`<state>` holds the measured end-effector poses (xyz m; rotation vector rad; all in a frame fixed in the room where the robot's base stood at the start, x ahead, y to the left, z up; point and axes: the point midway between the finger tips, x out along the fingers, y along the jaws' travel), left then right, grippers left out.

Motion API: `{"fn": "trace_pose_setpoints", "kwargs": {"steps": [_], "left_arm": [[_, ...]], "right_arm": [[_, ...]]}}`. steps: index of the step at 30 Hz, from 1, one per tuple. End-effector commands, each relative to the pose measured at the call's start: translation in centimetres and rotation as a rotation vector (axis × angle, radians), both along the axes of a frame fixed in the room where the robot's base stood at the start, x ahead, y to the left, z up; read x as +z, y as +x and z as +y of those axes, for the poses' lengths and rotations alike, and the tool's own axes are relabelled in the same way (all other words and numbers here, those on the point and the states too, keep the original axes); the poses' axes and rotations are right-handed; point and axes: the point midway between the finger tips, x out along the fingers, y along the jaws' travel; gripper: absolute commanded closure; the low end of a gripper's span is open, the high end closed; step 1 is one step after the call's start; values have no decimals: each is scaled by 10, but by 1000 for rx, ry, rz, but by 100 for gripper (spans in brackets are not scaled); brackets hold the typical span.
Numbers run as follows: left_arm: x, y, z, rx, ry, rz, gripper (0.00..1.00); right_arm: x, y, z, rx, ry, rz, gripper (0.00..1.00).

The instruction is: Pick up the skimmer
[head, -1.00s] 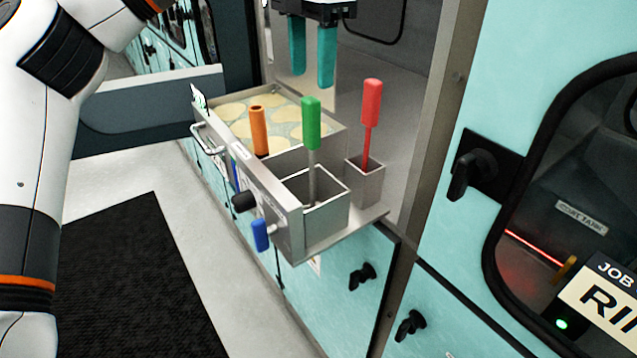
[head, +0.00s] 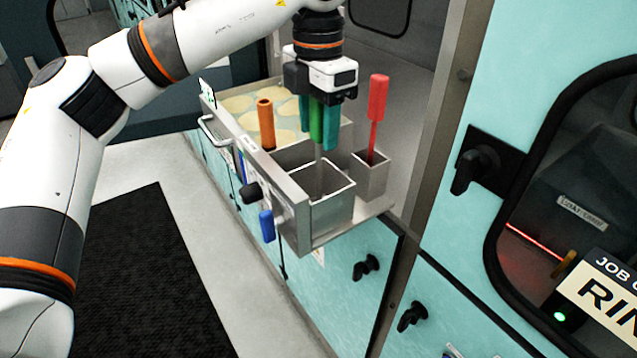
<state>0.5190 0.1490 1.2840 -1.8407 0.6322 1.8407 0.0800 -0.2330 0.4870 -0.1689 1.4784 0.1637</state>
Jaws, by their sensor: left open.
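A tool with a green handle (head: 316,123) stands in a square metal holder (head: 333,210), its grey shaft going down inside. A red-handled tool (head: 377,100) stands in a smaller holder (head: 371,180) to the right. An orange handle (head: 266,125) stands to the left. The tools' lower ends are hidden, so I cannot tell by shape which is the skimmer. My left gripper (head: 318,125) points down with its teal fingers open, one on each side of the green handle. I cannot tell whether they touch it. My right gripper is not in view.
A metal tray of pale round pieces (head: 235,104) lies behind the holders. A teal cabinet door with a black latch (head: 476,170) stands to the right.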

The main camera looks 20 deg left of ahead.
Motion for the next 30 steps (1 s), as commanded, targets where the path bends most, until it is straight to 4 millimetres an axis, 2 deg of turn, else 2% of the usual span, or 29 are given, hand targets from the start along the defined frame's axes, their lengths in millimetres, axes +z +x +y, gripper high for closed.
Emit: {"fn": "trace_pose_setpoints", "kwargs": {"steps": [1,9,17,22,26,30], "left_arm": [[0,0,0,0,0,0,51],[0,0,0,-1,0,0,95],[1,0,0,-1,0,0,95],[8,0,-1,0,-1,-1,95],[23,0,-1,-1,-1,-3,95],[49,0,-1,-1,0,-4,95]], "right_arm": [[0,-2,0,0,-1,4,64],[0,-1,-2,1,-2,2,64],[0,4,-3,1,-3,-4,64],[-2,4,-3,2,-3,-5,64],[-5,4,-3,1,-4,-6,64],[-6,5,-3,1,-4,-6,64]]}}
